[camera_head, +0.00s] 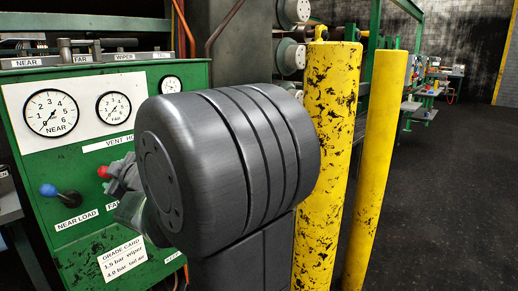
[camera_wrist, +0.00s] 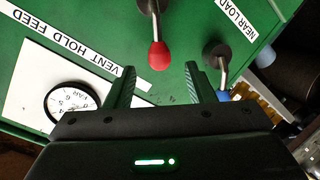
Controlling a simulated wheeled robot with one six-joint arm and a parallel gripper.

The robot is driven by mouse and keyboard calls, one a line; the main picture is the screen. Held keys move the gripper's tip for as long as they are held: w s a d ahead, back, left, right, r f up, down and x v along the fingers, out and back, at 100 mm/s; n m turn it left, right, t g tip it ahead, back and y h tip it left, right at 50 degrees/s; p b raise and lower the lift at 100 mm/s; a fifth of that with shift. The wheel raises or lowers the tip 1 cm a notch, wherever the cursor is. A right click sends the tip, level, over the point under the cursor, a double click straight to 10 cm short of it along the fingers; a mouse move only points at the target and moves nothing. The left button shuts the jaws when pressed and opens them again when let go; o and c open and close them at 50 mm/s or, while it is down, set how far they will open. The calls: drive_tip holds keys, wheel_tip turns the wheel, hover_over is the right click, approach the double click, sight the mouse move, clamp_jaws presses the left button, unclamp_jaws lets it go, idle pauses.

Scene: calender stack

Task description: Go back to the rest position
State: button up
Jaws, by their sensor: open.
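My gripper (camera_wrist: 160,68) is open in the wrist view, its two fingers pointing at the green panel with nothing between them. A lever with a red knob (camera_wrist: 158,56) hangs just beyond the fingertips, in line with the gap; I cannot tell how far it is from them. In the head view the red knob (camera_head: 104,171) shows at the left edge of my arm. My large dark arm link fills the middle of that view and hides most of the wrist; the fingers cannot be made out there.
The green control panel (camera_head: 32,95) carries round gauges (camera_head: 50,113) and a blue-knobbed lever (camera_head: 48,190). The blue knob (camera_wrist: 228,95) is close to the right finger in the wrist view. Two yellow posts (camera_head: 331,170) (camera_head: 375,160) stand right of my arm. Dark floor (camera_head: 450,210) lies open at right.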

drive_tip(key=b+x, duration=0.1)
drive_tip(key=x, duration=0.7)
drive_tip(key=shift+f+b, duration=0.2)
drive_tip(key=shift+b, duration=0.15)
drive_tip(key=shift+w+d+r+p, duration=0.1)
drive_tip(key=shift+d+r+p, duration=0.1)
drive_tip(key=shift+r+p, duration=0.55)
drive_tip(key=shift+d+f+m+p, duration=0.15)
drive_tip(key=shift+m+p, duration=0.15)
drive_tip(key=shift+p, duration=0.25)
drive_tip(key=shift+w+d+m+p, duration=0.1)
drive_tip(key=shift+w+m+p, duration=0.05)
drive_tip(key=shift+m+p, duration=0.35)
drive_tip(key=shift+d+f, duration=0.1)
